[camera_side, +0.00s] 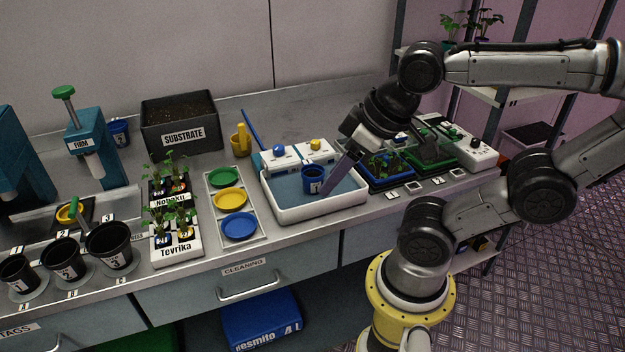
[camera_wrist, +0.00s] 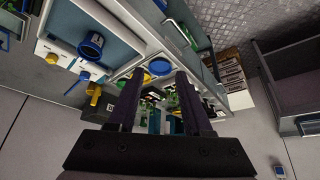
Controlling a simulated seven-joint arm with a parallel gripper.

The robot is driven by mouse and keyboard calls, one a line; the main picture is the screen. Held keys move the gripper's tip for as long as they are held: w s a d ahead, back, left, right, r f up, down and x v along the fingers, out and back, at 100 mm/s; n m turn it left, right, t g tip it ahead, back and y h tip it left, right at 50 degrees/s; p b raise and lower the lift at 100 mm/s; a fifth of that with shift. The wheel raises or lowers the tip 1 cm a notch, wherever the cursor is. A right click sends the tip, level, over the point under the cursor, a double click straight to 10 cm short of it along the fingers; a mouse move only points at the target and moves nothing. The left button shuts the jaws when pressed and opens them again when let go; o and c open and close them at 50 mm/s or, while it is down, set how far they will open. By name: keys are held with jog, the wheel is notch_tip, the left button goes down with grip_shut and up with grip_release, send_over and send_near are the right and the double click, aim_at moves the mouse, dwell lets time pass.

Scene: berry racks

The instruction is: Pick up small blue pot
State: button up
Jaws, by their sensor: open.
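The small blue pot (camera_side: 313,180) with a white label stands in a white tray (camera_side: 318,208) with a blue inside. It also shows in the wrist view as a blue round pot (camera_wrist: 91,45) at the upper left, outside my fingers. My gripper (camera_side: 328,190) reaches down from the upper right in the side view, its dark finger just right of the pot. In the wrist view my gripper (camera_wrist: 159,74) has its two fingers apart with no pot between them. Whether a finger touches the pot I cannot tell. A second blue pot (camera_side: 119,132) stands behind the FIRM press.
Two white units, one with a blue knob (camera_side: 279,150) and one with a yellow knob (camera_side: 314,144), stand close behind the pot. A blue planted tray (camera_side: 388,181) is at right. Colored dishes (camera_side: 238,226), seedling blocks (camera_side: 176,247) and black pots (camera_side: 108,245) are left.

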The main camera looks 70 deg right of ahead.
jog(key=shift+o, duration=0.2)
dwell(0.3)
jog(key=o, duration=0.7)
